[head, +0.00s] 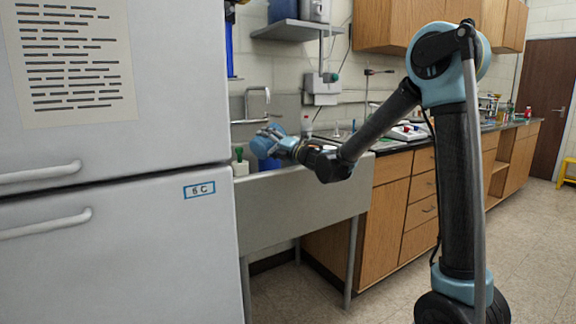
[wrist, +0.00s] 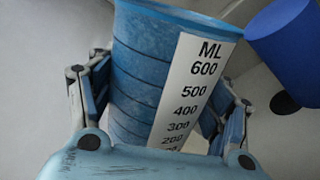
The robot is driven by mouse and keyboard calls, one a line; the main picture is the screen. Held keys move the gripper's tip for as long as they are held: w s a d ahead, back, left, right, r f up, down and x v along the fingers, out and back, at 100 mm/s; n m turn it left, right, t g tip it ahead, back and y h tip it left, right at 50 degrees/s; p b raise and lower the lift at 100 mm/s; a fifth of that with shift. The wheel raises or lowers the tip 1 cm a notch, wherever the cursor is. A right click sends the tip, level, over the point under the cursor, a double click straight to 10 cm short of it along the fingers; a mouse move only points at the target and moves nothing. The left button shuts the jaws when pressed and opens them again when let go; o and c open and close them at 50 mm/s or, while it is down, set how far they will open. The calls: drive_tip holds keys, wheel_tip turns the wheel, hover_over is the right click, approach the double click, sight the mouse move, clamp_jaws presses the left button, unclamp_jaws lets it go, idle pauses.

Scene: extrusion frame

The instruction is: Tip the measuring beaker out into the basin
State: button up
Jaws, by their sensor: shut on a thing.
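The measuring beaker (wrist: 150,60) is blue with ribbed sides and a white ML scale reading up to 600. My gripper (wrist: 155,100) is shut on it, with a finger on each side. In the head view the beaker (head: 262,148) is a small blue shape at my gripper (head: 274,138), over the sink basin (head: 300,208). The grey basin floor (wrist: 283,135) shows behind the beaker in the wrist view, with a dark round drain. The inside of the beaker is hidden, and its exact tilt is hard to tell.
A solid blue cylinder (wrist: 289,40) is in the basin area, close to the beaker's rim in the wrist view. A faucet (head: 258,95) rises behind the sink. A green-topped bottle (head: 240,163) stands at the sink's left end, beside the large grey cabinet (head: 120,240).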

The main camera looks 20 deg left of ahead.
sight(261, 156)
drive_tip(key=n, duration=0.2)
drive_tip(key=n+g+b, duration=0.1)
drive_tip(key=n, duration=0.1)
drive_tip(key=shift+r, duration=0.25)
drive_tip(key=shift+s+a+f+n, duration=0.15)
drive_tip(key=shift+f+n, duration=0.55)
drive_tip(key=shift+n, duration=0.4)
drive_tip(key=shift+s+a+r+n+b, duration=0.1)
drive_tip(key=shift+s+r+n+b, duration=0.15)
drive_tip(key=shift+n, duration=0.2)
drive_tip(key=shift+s+a+r+n+b, duration=0.15)
drive_tip(key=shift+s+n, duration=0.15)
drive_tip(key=shift+n, duration=0.15)
drive_tip(key=shift+s+a+f+n+g+h, duration=0.15)
drive_tip(key=shift+s+f+n+g+h, duration=0.2)
drive_tip(key=shift+f+n, duration=0.5)
drive_tip(key=shift+s+a+r+n+b, duration=0.1)
drive_tip(key=shift+s+r+n+b, duration=0.15)
drive_tip(key=shift+n, duration=0.4)
drive_tip(key=shift+s+a+r+n+b, duration=0.2)
drive_tip(key=shift+n+b, duration=0.15)
drive_tip(key=shift+n, duration=0.3)
drive_tip(key=shift+s+a+r+n+b, duration=0.1)
drive_tip(key=shift+s+r+n+b, duration=0.15)
drive_tip(key=shift+n, duration=0.4)
drive_tip(key=shift+w, duration=0.1)
drive_tip(key=shift+d, duration=0.15)
